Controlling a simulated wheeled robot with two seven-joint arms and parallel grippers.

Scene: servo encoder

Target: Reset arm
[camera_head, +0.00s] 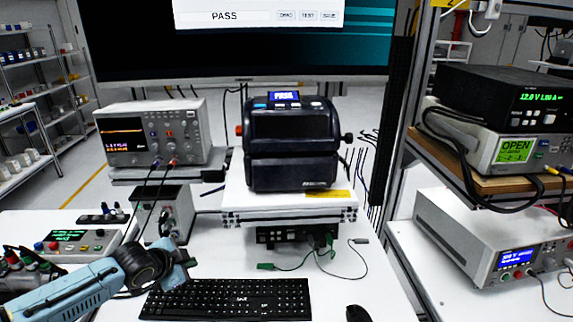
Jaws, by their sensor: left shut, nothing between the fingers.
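My left arm comes in from the lower left, pale blue with a dark wrist joint. My left gripper (187,265) is shut and empty, just above the back left corner of the black keyboard (228,300). I cannot tell whether it touches the keyboard. My right gripper is not in view. A black test machine (291,145) stands closed on a white raised platform (290,204), and its small screen reads PASS. The large monitor (240,55) behind it also shows PASS.
An oscilloscope (152,135) and a grey box (165,214) stand at left, with a control box (80,243) and cables near my arm. A mouse (358,313) lies right of the keyboard. Instruments fill the right rack. The white table (375,275) is mostly clear at right.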

